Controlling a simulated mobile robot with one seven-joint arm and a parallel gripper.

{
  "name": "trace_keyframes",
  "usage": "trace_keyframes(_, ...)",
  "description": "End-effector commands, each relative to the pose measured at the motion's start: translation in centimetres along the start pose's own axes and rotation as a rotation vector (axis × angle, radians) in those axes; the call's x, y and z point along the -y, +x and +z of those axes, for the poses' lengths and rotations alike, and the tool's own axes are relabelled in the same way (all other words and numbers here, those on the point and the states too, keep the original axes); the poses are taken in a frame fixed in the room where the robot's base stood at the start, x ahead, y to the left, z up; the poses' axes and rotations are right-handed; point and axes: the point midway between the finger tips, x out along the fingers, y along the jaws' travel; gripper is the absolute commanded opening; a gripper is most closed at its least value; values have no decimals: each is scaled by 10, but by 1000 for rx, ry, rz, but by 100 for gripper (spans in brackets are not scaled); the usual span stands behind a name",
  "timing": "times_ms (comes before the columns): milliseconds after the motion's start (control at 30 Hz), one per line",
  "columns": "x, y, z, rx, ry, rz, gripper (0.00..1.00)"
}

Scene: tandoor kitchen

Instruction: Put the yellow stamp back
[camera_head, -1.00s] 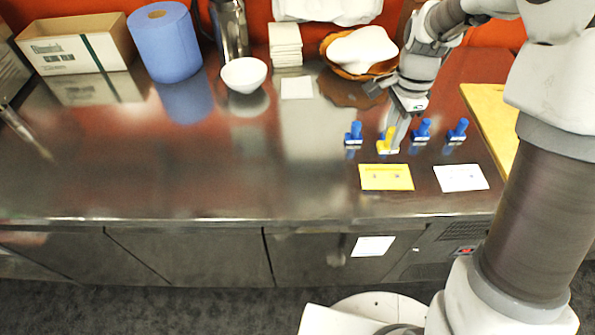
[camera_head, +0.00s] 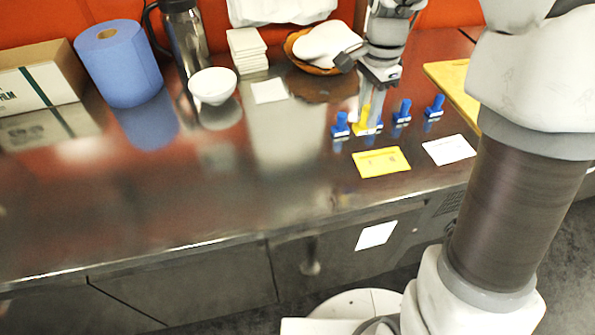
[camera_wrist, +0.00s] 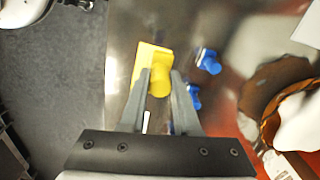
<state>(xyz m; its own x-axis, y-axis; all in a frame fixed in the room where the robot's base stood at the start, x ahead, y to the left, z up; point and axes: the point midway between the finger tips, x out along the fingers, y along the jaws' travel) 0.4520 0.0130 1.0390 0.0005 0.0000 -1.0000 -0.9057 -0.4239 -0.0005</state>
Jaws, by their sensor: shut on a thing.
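The yellow stamp (camera_head: 362,121) is in the row of blue stamps on the steel counter, between the left blue stamp (camera_head: 341,126) and the middle one (camera_head: 402,112). My gripper (camera_head: 371,122) points down from above and is shut on it. In the wrist view the yellow stamp (camera_wrist: 160,84) shows between the fingertips (camera_wrist: 160,78), with a yellow flat shape, likely the yellow card, behind it. I cannot tell whether the stamp's base touches the counter. The third blue stamp (camera_head: 434,107) stands at the right.
A yellow card (camera_head: 381,162) and a white card (camera_head: 449,150) lie in front of the stamps. Behind are a basket with a white cloth (camera_head: 318,45), white tiles (camera_head: 247,50) and a bowl (camera_head: 212,86). A yellow board (camera_head: 450,88) is at the right.

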Motion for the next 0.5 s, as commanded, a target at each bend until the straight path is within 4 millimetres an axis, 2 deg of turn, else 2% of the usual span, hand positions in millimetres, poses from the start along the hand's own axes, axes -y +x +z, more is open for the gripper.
trace_keyframes(167, -1, 0, -2, -1, 1, 0, 0)
trace_keyframes(267, 1, 6, 7, 0, -1, 2, 0)
trace_keyframes(500, 14, 38, 58, 1, -6, 4, 0)
